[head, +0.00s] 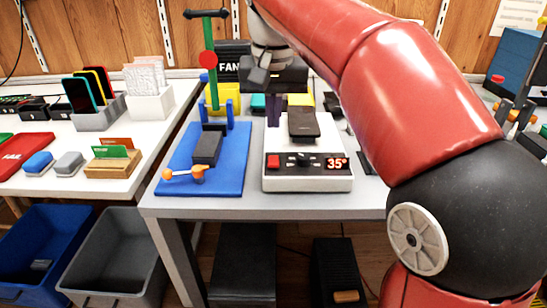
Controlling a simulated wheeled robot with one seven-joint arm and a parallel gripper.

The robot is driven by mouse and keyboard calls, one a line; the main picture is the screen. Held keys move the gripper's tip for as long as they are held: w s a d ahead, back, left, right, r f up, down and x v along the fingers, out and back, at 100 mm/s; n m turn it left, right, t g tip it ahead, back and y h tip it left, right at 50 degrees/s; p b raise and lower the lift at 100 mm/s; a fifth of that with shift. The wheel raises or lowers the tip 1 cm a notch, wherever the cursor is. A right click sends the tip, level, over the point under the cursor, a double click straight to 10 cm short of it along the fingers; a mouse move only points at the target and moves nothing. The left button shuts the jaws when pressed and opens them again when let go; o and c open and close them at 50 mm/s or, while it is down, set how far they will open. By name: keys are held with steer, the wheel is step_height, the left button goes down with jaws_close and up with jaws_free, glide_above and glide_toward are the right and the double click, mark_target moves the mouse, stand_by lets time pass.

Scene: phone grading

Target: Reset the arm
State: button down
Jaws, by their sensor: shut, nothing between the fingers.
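My red arm reaches across the right half of the head view and bends down at the top middle. My gripper (256,77) hangs at its end, shut and empty, above the back of the white bench between the blue press stand and the heating plate. The arm hides part of the bench's right side. A dark phone (303,122) lies on the white heating plate (330,183), whose display reads 35°.
The blue press stand (225,182) holds a dark block and a tall green post with a black handle. The left table has a red FAIL mat (22,150), a phone rack (97,120) and a card holder (112,167). Blue (75,222) and grey (105,282) bins stand below.

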steer(key=s+d+f+t, duration=0.2)
steer(key=s+d+f, duration=0.5)
steer(key=s, duration=0.3)
steer(key=s+d+f+t, duration=0.1)
steer(key=s+d+f, duration=0.5)
steer(key=s+f, duration=0.4)
steer(key=shift+d+f+t, duration=0.2)
steer(key=shift+d+t, duration=0.2)
